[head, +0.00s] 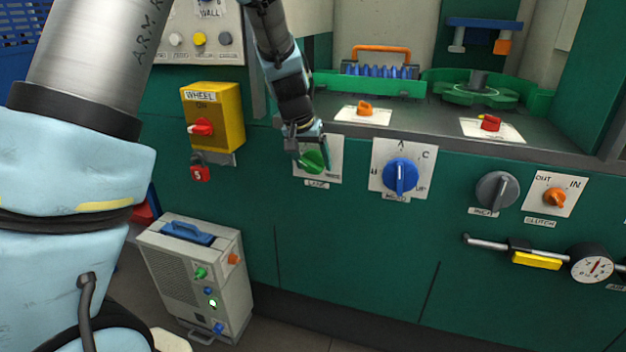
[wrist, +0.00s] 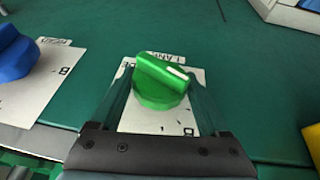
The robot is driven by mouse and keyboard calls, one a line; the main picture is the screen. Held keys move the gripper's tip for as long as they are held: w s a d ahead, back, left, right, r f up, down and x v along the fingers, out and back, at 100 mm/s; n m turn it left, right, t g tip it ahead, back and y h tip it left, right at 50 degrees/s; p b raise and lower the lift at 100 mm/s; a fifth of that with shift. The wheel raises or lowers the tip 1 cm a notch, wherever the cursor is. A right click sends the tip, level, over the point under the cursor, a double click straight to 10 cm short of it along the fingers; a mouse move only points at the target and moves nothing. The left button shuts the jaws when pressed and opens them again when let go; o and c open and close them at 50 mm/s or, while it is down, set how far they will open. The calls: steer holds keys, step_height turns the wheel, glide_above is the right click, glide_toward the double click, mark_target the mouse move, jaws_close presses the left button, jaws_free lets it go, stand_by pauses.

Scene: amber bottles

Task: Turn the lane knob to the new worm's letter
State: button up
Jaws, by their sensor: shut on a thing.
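The green lane knob (head: 312,163) sits on a white plate marked LANE on the green machine front. In the wrist view the knob (wrist: 158,84) has a white pointer line near its right end, and a letter B shows on the plate (wrist: 150,124) at the lower right. My gripper (head: 311,150) is shut on the knob, with one finger on each side of it in the wrist view (wrist: 160,103). My fingers and the knob hide parts of the plate, so its other markings are hard to read. I cannot make out a worm or its letter.
The blue knob (head: 400,176) is close on the right, with a grey knob (head: 495,190) and an orange clutch knob (head: 555,198) beyond. A yellow WHEEL box (head: 213,110) with a red knob projects on the left. A grey unit (head: 190,270) stands on the floor below.

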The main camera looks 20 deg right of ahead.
steer(key=b, duration=0.2)
steer(key=g+h+b, duration=0.1)
steer(key=shift+w+a+f+b, duration=0.1)
steer(key=shift+f+b, duration=0.25)
steer(key=shift+r+n+g+h+b, duration=0.15)
steer(key=shift+n+g+h+b, duration=0.25)
steer(key=shift+b, duration=0.5)
steer(key=shift+r, duration=0.15)
steer(key=o, duration=1.2)
steer(key=shift+o, duration=0.2)
steer(key=v, duration=1)
steer(key=shift+a+r+b, duration=0.25)
steer(key=shift+r+b, duration=0.05)
steer(key=shift+b, duration=0.15)
